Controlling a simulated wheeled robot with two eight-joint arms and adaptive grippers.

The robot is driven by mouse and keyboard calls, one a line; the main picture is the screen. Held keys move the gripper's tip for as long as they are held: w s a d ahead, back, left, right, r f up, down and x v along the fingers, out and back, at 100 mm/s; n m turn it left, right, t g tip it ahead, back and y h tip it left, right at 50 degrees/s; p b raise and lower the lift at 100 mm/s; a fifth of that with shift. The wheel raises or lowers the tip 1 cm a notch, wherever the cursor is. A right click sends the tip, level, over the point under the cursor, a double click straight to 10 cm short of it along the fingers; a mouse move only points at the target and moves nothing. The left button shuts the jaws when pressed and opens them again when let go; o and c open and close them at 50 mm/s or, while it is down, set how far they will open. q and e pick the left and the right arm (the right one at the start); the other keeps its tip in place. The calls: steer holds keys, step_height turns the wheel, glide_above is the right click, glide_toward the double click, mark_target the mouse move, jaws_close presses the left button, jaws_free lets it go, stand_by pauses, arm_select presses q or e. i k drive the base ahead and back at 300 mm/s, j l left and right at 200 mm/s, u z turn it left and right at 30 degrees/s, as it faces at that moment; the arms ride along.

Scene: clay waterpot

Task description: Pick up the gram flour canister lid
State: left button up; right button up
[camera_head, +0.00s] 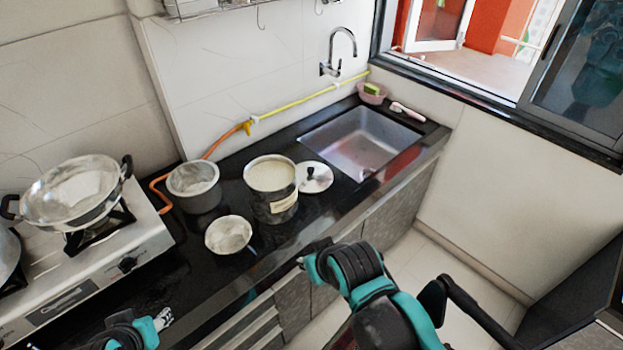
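A round metal lid with a dark knob (316,180) lies on the black counter, just right of a labelled steel canister (284,208). The canister stands upright, uncovered, with pale contents near its rim. My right gripper (303,260) is in front of the counter edge, below and apart from the lid and canister; its fingers are small and mostly hidden by the wrist. My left gripper (164,318) is low at the left, over the front of the counter, apart from everything. Its finger gap is too small to judge.
A steel pot (194,186) and a small bowl (229,235) stand left of the canister. A gas stove (120,262) carries a large pan (75,190). A sink (358,143) lies right of the lid. An orange and yellow hose (290,104) runs along the wall.

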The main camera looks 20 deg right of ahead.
mark_target(313, 177)
steer(key=i+l+u, duration=0.1)
steer(key=l, duration=0.45)
steer(key=i+l+u, duration=0.15)
steer(key=l, duration=0.45)
steer(key=i+l+u, duration=0.1)
steer(key=l, duration=0.5)
steer(key=i+l+u, duration=0.15)
steer(key=l, duration=0.45)
steer(key=i+l+u, duration=0.1)
steer(key=l, duration=0.55)
steer(key=i+j, duration=0.05)
